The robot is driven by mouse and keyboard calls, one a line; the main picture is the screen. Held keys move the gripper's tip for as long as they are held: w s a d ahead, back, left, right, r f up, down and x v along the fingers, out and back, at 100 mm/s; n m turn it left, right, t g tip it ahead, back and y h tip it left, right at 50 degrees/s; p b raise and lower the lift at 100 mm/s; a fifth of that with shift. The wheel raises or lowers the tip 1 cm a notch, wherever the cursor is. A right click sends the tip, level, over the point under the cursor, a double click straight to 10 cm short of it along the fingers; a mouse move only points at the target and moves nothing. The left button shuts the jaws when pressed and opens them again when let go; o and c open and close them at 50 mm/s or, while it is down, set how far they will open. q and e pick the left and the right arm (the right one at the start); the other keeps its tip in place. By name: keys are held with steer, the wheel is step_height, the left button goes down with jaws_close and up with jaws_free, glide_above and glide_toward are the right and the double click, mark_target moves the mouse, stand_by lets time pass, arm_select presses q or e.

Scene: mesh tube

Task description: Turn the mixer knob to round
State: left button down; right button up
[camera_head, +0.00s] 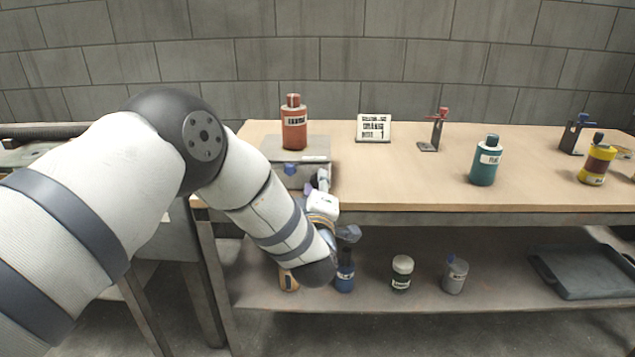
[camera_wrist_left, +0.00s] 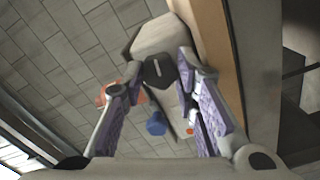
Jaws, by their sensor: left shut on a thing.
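The mixer (camera_head: 312,157) is a low grey box at the left end of the table, with a blue part (camera_head: 290,169) on its front. The blue part also shows in the left wrist view (camera_wrist_left: 156,126). My left gripper (camera_head: 322,181) is at the right of the mixer's front. In the left wrist view its fingers (camera_wrist_left: 160,76) close around a dark knob (camera_wrist_left: 158,71) with a short white mark. The knob is hidden behind my gripper in the head view. I cannot read any setting labels around it. My right gripper is in neither view.
A red-brown bottle (camera_head: 293,131) stands on the mixer. A sign (camera_head: 374,128), small stands (camera_head: 434,131), a teal bottle (camera_head: 486,163) and a yellow bottle (camera_head: 596,164) are further right. The lower shelf holds jars (camera_head: 402,273) and a tray (camera_head: 582,272). The table's middle front is clear.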

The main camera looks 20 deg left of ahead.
arm_select(q)
steer(key=m+p, duration=0.2)
steer(key=m, duration=1.4)
steer(key=shift+m, duration=0.4)
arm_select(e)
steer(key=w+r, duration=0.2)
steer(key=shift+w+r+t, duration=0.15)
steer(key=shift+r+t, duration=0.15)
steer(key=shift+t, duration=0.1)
arm_select(q)
steer(key=c, duration=1.3)
jaws_free()
